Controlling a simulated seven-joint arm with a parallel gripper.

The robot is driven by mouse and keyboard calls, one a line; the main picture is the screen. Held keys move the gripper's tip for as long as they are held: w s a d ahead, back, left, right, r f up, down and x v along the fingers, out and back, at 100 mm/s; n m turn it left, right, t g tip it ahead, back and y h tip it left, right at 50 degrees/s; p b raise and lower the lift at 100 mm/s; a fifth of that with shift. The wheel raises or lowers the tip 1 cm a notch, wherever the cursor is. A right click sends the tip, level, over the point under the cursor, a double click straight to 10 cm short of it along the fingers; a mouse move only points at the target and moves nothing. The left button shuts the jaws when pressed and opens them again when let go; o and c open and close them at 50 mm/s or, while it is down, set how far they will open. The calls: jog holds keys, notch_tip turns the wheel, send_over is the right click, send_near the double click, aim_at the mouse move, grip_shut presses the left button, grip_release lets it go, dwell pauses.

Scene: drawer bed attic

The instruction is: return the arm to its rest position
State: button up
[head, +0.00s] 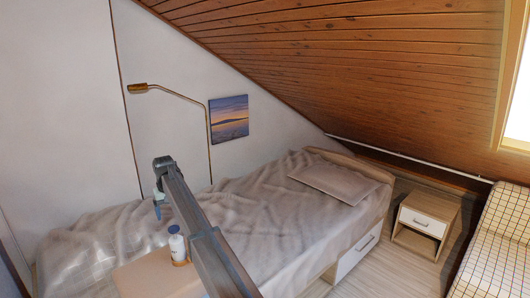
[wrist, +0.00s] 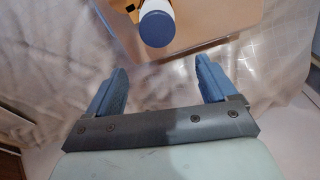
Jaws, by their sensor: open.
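My gripper (wrist: 158,75) shows in the wrist view with its two blue fingers spread wide and nothing between them. A white bottle with a blue cap (wrist: 156,28) stands just beyond the fingertips in that view, apart from them. My dark arm crosses the head view from the lower middle up towards the left. In the head view the gripper (head: 158,207) is small and partly hidden by the arm, so its fingers are hard to make out there.
The bed (head: 265,215) with a rumpled cover and a pillow (head: 333,181) fills the middle. A brass lamp (head: 180,95) rises behind it. A nightstand (head: 424,222) and a checked sofa (head: 500,245) stand at right. The sloped wooden ceiling (head: 340,70) hangs low over the right side.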

jog(key=s+d+f+m+g+h, duration=0.1)
jog(key=s+d+f, duration=1.4)
jog(key=d+f, duration=0.25)
jog(key=s+d+f+m+g, duration=0.1)
jog(key=s+d+f, duration=1.3)
jog(key=d+f, duration=0.4)
jog(key=s+d+f+m+g, duration=0.1)
jog(key=s+d+f, duration=0.4)
jog(key=s, duration=0.6)
jog(key=s+d+f+m+g, duration=0.2)
jog(key=s+d+f+g, duration=0.1)
jog(key=s+d, duration=0.6)
jog(key=s+d+f+m+g, duration=0.1)
jog(key=s+d+f, duration=0.5)
jog(key=s, duration=0.7)
jog(key=shift+d+f+m+g, duration=0.3)
jog(key=shift+d+g, duration=0.1)
jog(key=shift+d, duration=0.7)
jog(key=shift+o, duration=0.5)
jog(key=shift+d, duration=0.4)
